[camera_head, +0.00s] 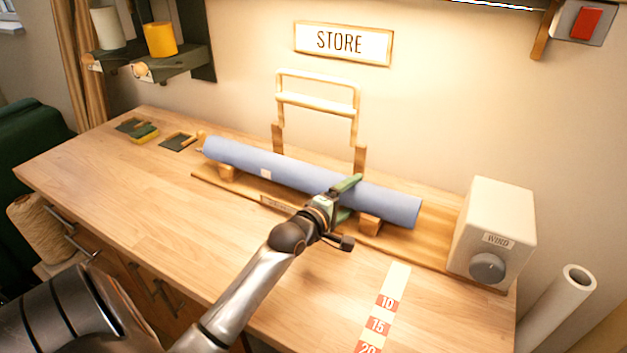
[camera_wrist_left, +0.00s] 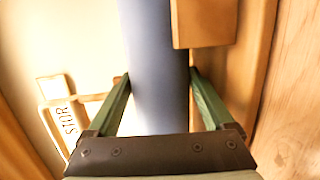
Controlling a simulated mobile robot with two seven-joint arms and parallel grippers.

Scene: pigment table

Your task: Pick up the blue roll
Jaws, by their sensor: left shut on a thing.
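The blue roll (camera_head: 290,172) lies lengthwise on a wooden stand (camera_head: 208,183) near the back of the table, resting across its wooden supports. My left gripper (camera_head: 343,195) is shut on the roll right of its middle, with one green finger over the far side and one on the near side. In the left wrist view the blue roll (camera_wrist_left: 154,60) passes between the two green fingers of the left gripper (camera_wrist_left: 158,85). Part of the roll is hidden behind the gripper. My right gripper is not in view.
A white box with a dial (camera_head: 497,232) stands at the stand's right end. A wooden frame (camera_head: 318,105) rises behind the roll, under a STORE sign (camera_head: 343,43). A numbered strip (camera_head: 384,310) lies on the table (camera_head: 150,215), whose front left is clear. A white roll (camera_head: 556,315) stands at right.

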